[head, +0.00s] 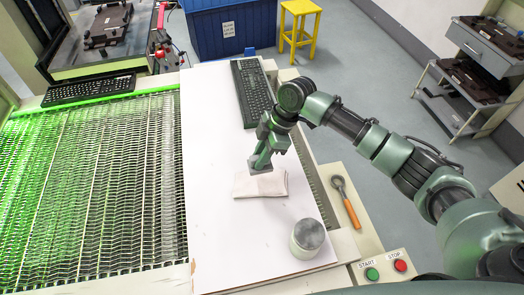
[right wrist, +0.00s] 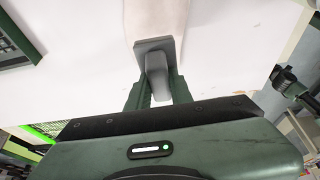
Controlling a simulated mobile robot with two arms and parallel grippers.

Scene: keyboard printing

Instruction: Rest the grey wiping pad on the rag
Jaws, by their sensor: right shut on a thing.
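The rag (head: 262,186) is a folded, pale cream cloth lying flat on the white table top. My right gripper (head: 262,158) is over the rag's far edge and is shut on the grey wiping pad (head: 259,168). In the right wrist view the pad (right wrist: 154,46) has a flat grey base and an upright grip, which is between the two green fingers (right wrist: 158,88). The pad's base overlaps the end of the rag (right wrist: 157,18) there. I cannot tell whether the pad touches the rag. My left gripper is out of view.
A metal-topped round container (head: 307,238) stands on the white table (head: 212,130) near its front. A black keyboard (head: 252,92) lies at the table's far end. An orange-handled tool (head: 347,203) lies to the right. The table left of the rag is clear.

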